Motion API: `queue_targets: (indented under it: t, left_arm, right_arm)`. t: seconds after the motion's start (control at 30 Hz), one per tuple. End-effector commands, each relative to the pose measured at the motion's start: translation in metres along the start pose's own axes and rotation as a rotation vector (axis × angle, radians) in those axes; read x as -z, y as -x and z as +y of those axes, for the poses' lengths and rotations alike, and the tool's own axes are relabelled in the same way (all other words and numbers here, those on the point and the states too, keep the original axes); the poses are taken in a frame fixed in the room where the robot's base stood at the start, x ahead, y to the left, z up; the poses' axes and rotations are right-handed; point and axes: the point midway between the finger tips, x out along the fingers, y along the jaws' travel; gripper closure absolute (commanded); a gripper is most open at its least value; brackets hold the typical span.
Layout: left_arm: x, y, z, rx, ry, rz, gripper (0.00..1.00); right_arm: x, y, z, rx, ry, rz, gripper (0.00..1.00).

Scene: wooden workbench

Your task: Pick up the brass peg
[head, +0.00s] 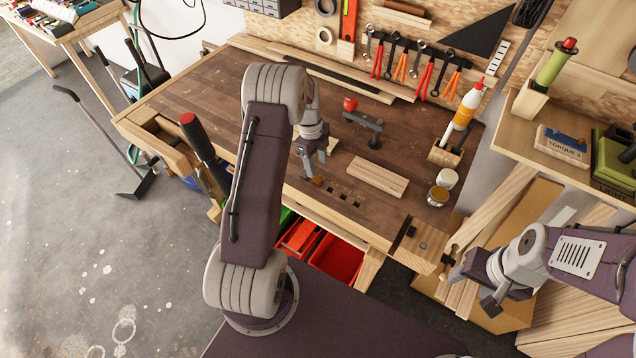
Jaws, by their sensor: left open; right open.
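A small brass-coloured piece, which looks like the brass peg (318,181), is at the front of the workbench, beside a row of dark square holes (344,195). My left gripper (314,169) is open and points down just above and behind it. The fingers partly cover that spot, so I cannot tell whether they touch the peg or whether it stands in a hole. My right gripper (470,288) is open and empty, off the bench's right front corner.
A wood block (377,178) and a dark clamp with a red knob (374,140) are right of the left gripper. A glue bottle (465,108) and small jars (438,195) stand further right. Red bins (338,258) sit below the bench. The bench's left part is clear.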

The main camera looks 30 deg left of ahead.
Motion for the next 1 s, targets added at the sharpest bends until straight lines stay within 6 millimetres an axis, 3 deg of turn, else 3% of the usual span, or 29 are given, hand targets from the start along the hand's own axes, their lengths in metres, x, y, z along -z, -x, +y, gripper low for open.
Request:
queue_targets:
  t: [0.17,0.33,0.47,0.7,0.9,1.0]
  left_arm:
    - [0.000,-0.007,0.001,-0.001,0.000,0.000,0.47]
    - [0.000,-0.034,0.006,-0.005,0.002,0.002,0.47]
    - [-0.001,-0.053,0.005,-0.001,0.000,0.000,0.47]
    - [-0.001,-0.057,0.004,0.002,0.000,-0.001,0.47]
    - [-0.001,-0.057,0.004,0.002,0.001,-0.001,1.00]
    - [-0.001,-0.057,0.004,0.002,0.001,-0.001,1.00]
  right_arm:
    - [0.000,0.003,0.000,0.000,0.000,0.000,0.48]
    - [0.002,0.018,0.000,0.000,0.000,0.000,0.48]
    - [0.002,0.019,0.000,0.000,0.000,0.000,0.48]
    - [0.002,0.018,0.000,0.000,0.000,0.000,0.48]
    - [0.002,0.018,0.000,0.000,0.000,0.000,0.48]
    - [0.002,0.018,0.000,0.000,0.000,0.000,0.48]
